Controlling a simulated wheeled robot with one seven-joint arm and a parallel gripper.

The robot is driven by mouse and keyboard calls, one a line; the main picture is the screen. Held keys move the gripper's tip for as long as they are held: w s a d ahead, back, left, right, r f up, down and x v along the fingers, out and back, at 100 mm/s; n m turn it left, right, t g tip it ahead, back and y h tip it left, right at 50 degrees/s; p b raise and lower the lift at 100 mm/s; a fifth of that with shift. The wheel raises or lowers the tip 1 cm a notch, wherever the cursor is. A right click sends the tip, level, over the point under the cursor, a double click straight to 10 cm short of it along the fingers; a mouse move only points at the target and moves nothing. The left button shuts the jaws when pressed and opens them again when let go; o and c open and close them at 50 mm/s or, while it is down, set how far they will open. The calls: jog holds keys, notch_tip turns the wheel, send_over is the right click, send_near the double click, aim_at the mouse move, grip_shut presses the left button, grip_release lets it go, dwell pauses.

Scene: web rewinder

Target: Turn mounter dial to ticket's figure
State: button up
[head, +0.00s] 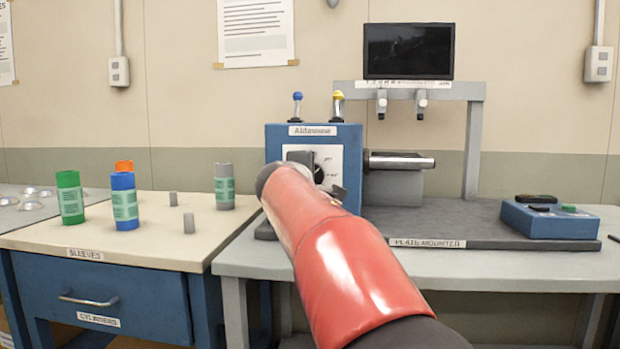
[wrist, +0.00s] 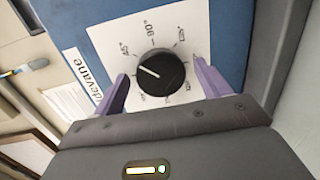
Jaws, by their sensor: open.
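The mounter dial is a round black knob (wrist: 160,70) with a white pointer line, on a white scale plate (wrist: 205,28). The pointer points left and slightly up, close to the 45° mark and a little below it. In the head view the scale plate (head: 327,155) is on the front of the blue mounter box (head: 274,145), and my red arm covers much of it. My gripper (wrist: 160,68) is open, with one purple finger on each side of the knob. I cannot tell whether the fingers touch it. I cannot make out a ticket with a readable figure.
Two levers, blue-topped (head: 297,105) and yellow-topped (head: 338,104), stand on the box. A metal cylinder (head: 400,161) sticks out to its right. A dark screen (head: 408,51) is above. A blue control box (head: 550,220) is at right. Coloured sleeves stand on the left table (head: 150,245).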

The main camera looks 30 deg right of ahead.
jog(key=b+v, duration=0.1)
jog(key=v, duration=0.6)
jog(key=shift+s+a, duration=0.2)
